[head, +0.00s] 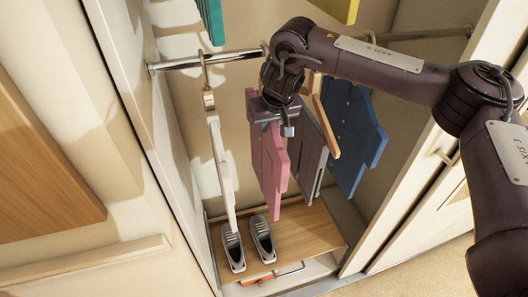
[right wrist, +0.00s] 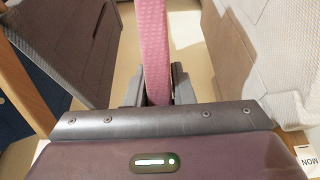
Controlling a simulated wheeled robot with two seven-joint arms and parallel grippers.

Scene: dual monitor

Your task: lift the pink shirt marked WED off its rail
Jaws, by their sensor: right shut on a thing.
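The pink shirt (head: 272,160) hangs among other shirts inside the open wardrobe, below the height of the metal rail (head: 185,63). My right gripper (head: 287,124) is at its upper part, with the arm reaching in from the right. In the right wrist view the gripper's fingers (right wrist: 157,88) are on both sides of the pink shirt (right wrist: 155,45), shut on it. My arm hides the shirt's hanger top and the rail there, so I cannot tell whether its hook touches the rail. No WED mark is readable. My left gripper is not in view.
A white shirt (head: 221,165) hangs close on the left; a MON tag (right wrist: 307,161) shows in the wrist view. A grey shirt (head: 312,152) and a blue shirt (head: 352,135) hang right. Shoes (head: 263,238) stand on the wooden shelf (head: 300,240) below. Teal (head: 211,20) and yellow (head: 342,8) garments hang above.

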